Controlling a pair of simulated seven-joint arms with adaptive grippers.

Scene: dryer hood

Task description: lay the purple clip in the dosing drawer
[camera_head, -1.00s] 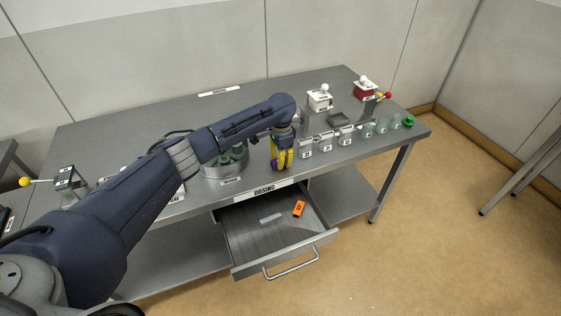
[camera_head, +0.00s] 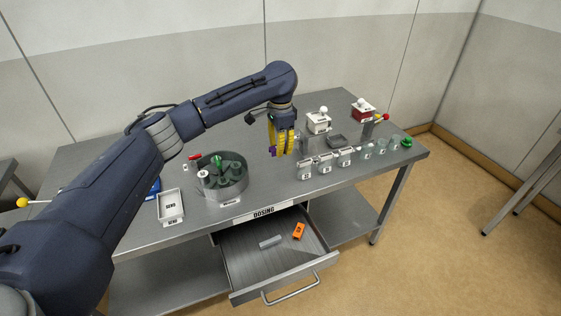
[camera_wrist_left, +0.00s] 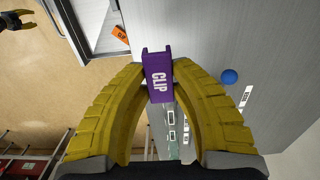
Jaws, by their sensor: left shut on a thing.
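My left gripper (camera_head: 281,150) is above the table, behind the dosing drawer. Its yellow fingers are shut on the purple clip (camera_wrist_left: 157,76), whose CLIP label shows between the fingertips in the wrist view. In the head view only a bit of purple shows beside the fingers. The dosing drawer (camera_head: 245,268) is pulled out below the table's front edge, under a DOSING label. An orange block (camera_head: 299,231) and a small grey piece (camera_head: 270,242) lie in it. My right gripper (camera_wrist_left: 18,19) seems to show at the wrist view's upper left corner, too small to read.
A round carousel (camera_head: 222,182) with green parts and a white tray (camera_head: 170,207) stand left of the gripper. Labelled containers (camera_head: 325,163) line the table's front right. A white box (camera_head: 318,122) and a red box (camera_head: 363,111) stand behind.

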